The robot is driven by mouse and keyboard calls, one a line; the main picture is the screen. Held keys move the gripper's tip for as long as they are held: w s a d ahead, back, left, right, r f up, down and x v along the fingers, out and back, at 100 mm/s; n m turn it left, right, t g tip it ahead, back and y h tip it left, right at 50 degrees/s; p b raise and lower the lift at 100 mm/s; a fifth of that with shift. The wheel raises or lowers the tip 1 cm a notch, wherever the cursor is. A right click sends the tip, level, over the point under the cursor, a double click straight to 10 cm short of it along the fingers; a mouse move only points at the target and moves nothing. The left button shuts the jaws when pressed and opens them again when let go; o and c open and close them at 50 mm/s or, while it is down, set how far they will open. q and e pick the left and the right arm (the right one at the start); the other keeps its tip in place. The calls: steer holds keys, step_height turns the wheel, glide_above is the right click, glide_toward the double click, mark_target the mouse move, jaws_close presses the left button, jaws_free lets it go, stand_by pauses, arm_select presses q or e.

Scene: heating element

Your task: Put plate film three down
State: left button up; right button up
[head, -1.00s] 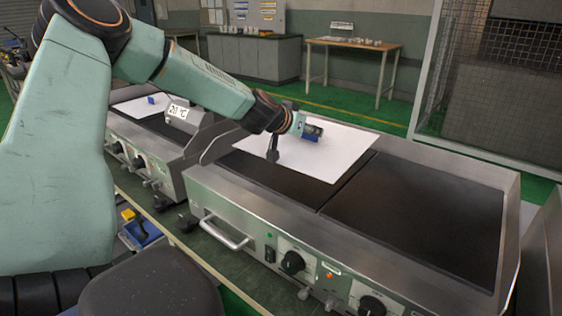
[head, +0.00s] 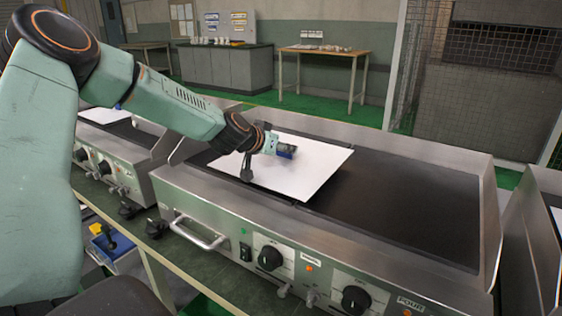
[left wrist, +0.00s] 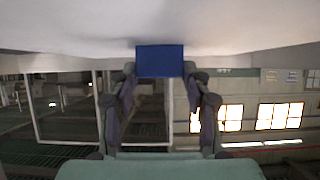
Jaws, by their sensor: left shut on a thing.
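The plate film is a white sheet (head: 312,168) with a small blue grip block (head: 286,152). In the head view it is over the left part of the heating plate (head: 395,205), slightly tilted. I cannot tell whether it touches the surface. My left gripper (head: 284,150) is shut on the blue block. In the left wrist view the blue block (left wrist: 160,61) sits between the fingertips of the left gripper (left wrist: 160,75), with the white sheet (left wrist: 70,35) across the top. My right gripper is not in view.
A second heating unit (head: 118,150) at left carries another white sheet (head: 103,117). Another metal unit (head: 540,235) stands at the right edge. The right part of the middle heating plate is clear. Metal walls (head: 488,200) rim it. A wooden table (head: 325,55) stands behind.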

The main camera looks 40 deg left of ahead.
mark_target(284, 157)
arm_select(q)
step_height(284, 157, down, 3)
steer(key=shift+w+f+b, duration=0.1)
steer(key=shift+b, duration=0.8)
steer(key=shift+r, duration=0.2)
steer(key=shift+f, duration=0.1)
steer(key=shift+f, duration=0.15)
steer(key=o, duration=1.2)
